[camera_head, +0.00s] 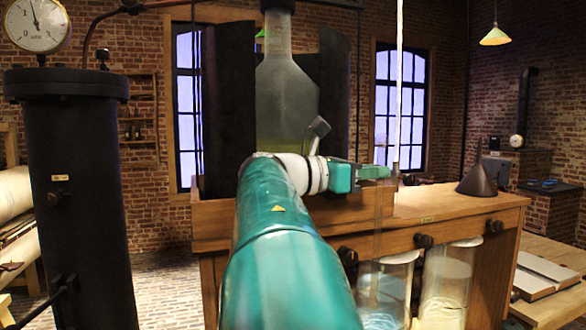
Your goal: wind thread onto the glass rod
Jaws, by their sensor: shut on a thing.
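My gripper (376,172) is small and green at the end of my arm, in front of the wooden bench. Its jaws are shut and point right. A faint, see-through upright strip (377,228), which looks like the glass rod, runs down from the jaws across the bench front. A bright white upright rod (399,80) comes down from the top edge to a dark tip just right of the jaws. I cannot tell whether it touches them. I can make out no thread for certain.
The wooden bench (455,206) carries a dark cone (477,175). Glass jars (446,285) stand beneath it. A big bottle (285,95) stands between dark panels behind my arm. A black cylinder (80,200) with a gauge stands left. A low table (560,307) is at right.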

